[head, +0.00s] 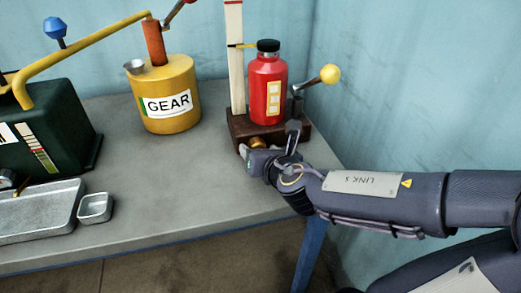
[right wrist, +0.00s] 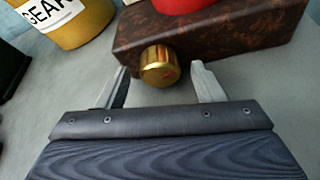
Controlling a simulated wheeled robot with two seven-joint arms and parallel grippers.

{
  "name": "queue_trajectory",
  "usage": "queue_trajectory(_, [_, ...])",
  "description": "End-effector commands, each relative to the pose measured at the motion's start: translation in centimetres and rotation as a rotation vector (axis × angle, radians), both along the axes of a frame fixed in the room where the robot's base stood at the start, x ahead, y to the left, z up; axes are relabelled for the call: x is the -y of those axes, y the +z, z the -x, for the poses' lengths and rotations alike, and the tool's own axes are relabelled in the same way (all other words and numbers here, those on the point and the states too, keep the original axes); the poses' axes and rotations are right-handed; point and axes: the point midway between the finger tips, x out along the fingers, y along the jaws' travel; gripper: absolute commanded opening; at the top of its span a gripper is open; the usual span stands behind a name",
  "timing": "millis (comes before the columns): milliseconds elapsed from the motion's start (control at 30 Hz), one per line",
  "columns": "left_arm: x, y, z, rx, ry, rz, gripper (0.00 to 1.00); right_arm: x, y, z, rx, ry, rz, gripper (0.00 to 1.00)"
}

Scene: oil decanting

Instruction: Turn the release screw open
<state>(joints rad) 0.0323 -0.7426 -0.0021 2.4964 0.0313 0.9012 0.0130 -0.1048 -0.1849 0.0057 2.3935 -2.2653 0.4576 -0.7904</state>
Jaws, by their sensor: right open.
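The release screw is most likely the round brass knob (right wrist: 160,67) on the front of a dark brown block (right wrist: 225,35). In the head view the knob (head: 257,142) is partly hidden by my right gripper. The block (head: 238,127) carries a red bottle (head: 258,98) with a black cap and a lever with a yellow ball (head: 330,74). My right gripper (right wrist: 160,84) is open, with one finger on each side of the knob and a visible gap to both. I cannot tell whether its fingertips reach past the knob's face. My left gripper is not in view.
A yellow can labelled GEAR (head: 165,97) stands left of the block. A dark green box (head: 50,130), a metal tray (head: 40,213) and a small metal dish (head: 95,208) are farther left. The front table top (head: 190,200) is clear.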

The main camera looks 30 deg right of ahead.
Motion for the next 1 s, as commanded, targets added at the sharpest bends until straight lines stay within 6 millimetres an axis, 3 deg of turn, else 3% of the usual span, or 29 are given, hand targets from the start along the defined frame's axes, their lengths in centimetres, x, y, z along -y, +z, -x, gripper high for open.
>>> queue_trajectory(500, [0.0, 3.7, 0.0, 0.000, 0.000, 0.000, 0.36, -0.9, 3.0, 6.6, 0.002, -0.001, 0.000, 0.61])
queue_trajectory(1000, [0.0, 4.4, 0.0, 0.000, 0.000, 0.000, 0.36, -0.8, 3.0, 6.5, -0.018, -0.011, -0.003, 0.61])
